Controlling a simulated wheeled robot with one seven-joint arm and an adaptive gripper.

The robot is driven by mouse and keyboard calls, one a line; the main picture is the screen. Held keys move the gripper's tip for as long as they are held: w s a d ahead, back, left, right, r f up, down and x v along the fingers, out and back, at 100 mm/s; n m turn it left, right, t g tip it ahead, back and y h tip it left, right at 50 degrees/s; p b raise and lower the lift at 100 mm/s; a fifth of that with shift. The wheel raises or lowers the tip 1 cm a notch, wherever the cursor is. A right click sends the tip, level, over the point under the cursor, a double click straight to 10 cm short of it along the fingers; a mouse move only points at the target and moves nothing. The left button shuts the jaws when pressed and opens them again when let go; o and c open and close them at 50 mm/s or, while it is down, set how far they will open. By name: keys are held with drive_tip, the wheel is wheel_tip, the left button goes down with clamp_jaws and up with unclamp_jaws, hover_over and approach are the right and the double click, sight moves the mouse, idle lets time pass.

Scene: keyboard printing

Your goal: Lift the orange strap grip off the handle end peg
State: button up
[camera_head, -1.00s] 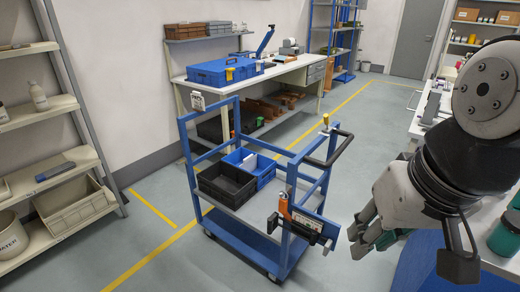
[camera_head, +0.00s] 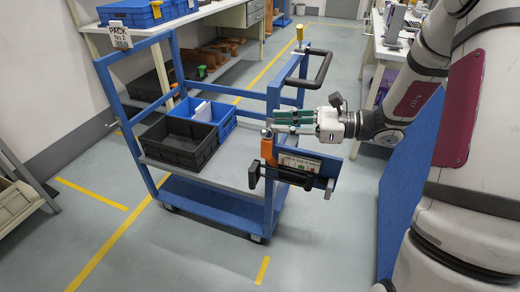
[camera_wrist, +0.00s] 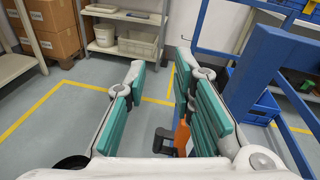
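The orange strap grip (camera_head: 268,151) hangs upright at the near right corner of the blue cart (camera_head: 275,95), beside a labelled holder panel (camera_head: 300,163). A grey peg top (camera_head: 267,133) shows just above it. My gripper (camera_head: 275,124) reaches in from the right, its teal fingertips just above the grip and peg. In the wrist view my fingers (camera_wrist: 158,75) are spread apart with nothing held between them. The orange grip (camera_wrist: 181,137) shows low in that view, beside the inner edge of the right finger and partly hidden by it. I cannot tell whether they touch.
A black handle (camera_head: 318,72) and a yellow-topped post (camera_head: 299,33) rise on the cart behind my gripper. The cart carries a black bin (camera_head: 180,143) and a blue bin (camera_head: 222,125). A blue panel (camera_head: 402,170) stands to the right. Floor in front is clear.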

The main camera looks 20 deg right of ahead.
drive_tip(key=w+d+f+m+t+b, duration=0.1)
drive_tip(key=w+d+f+m+t, duration=0.2)
drive_tip(key=d+f, duration=0.1)
drive_tip(key=b, duration=0.3)
approach(267, 144)
drive_tip(key=w+a, duration=0.1)
drive_tip(key=w, duration=0.1)
drive_tip(key=shift+w+a+f, duration=0.25)
drive_tip(key=shift+w+a, duration=0.05)
drive_tip(key=shift+a, duration=0.1)
drive_tip(key=shift+w+a+f, duration=0.3)
drive_tip(key=shift+w+a, duration=0.15)
drive_tip(key=shift+a, duration=0.3)
drive_tip(key=shift+b+x, duration=0.75)
drive_tip(key=shift+x, duration=2.1)
drive_tip(key=shift+w, duration=0.1)
clamp_jaws()
